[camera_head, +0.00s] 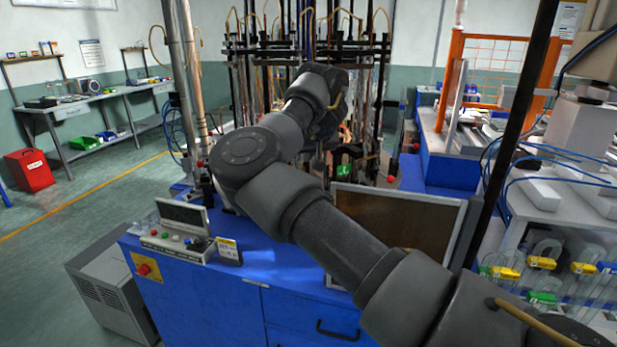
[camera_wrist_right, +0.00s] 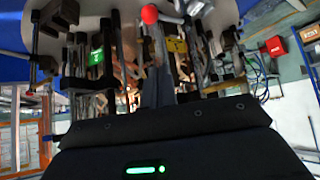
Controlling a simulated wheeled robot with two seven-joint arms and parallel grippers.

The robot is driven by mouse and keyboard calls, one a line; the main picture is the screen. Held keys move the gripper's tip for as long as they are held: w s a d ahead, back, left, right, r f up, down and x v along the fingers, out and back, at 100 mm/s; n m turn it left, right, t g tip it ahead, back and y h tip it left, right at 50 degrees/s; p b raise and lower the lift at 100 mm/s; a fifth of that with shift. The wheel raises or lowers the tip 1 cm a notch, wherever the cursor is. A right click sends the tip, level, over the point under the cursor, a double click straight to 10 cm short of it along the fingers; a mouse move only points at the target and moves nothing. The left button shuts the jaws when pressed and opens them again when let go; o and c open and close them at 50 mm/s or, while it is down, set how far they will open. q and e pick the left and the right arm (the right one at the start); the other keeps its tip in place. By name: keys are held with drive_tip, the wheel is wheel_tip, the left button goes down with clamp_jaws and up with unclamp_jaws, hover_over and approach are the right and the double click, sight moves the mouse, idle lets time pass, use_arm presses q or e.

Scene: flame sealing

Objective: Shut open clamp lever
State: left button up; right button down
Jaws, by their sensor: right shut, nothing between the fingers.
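The clamp assembly stands on the blue bench, with dark rods and a green-tagged clamp (camera_head: 343,170). In the right wrist view, a red-knobbed lever (camera_wrist_right: 149,14) shows near the top, with the green tag (camera_wrist_right: 96,57) left of it and a yellow tag (camera_wrist_right: 177,46) right of it. My right gripper (camera_head: 328,135) is at the front of the rack, partly hidden by my own arm. In the wrist view its fingers (camera_wrist_right: 158,88) are shut and empty, pointing toward the lever area. Contact with the lever cannot be told. My left gripper is not in view.
A control box (camera_head: 180,235) and a dark panel (camera_head: 400,222) stand on the blue bench (camera_head: 215,272). Tall rods and hoses crowd the rack behind. A dark post (camera_head: 510,130) and a shelf with clamped glassware (camera_head: 540,265) stand at the right.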

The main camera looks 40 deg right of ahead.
drive_tip(key=shift+d, duration=0.1)
drive_tip(key=x, duration=1)
drive_tip(key=shift+s+a+f+p, duration=0.15)
drive_tip(key=shift+s+a, duration=0.1)
drive_tip(key=shift+s, duration=0.35)
drive_tip(key=shift+s+a+f+p, duration=0.1)
drive_tip(key=shift+s+a+p, duration=0.15)
drive_tip(key=shift+s, duration=0.35)
drive_tip(key=shift+s+a+f+p, duration=0.15)
drive_tip(key=shift+s+a, duration=0.1)
drive_tip(key=shift+s, duration=0.4)
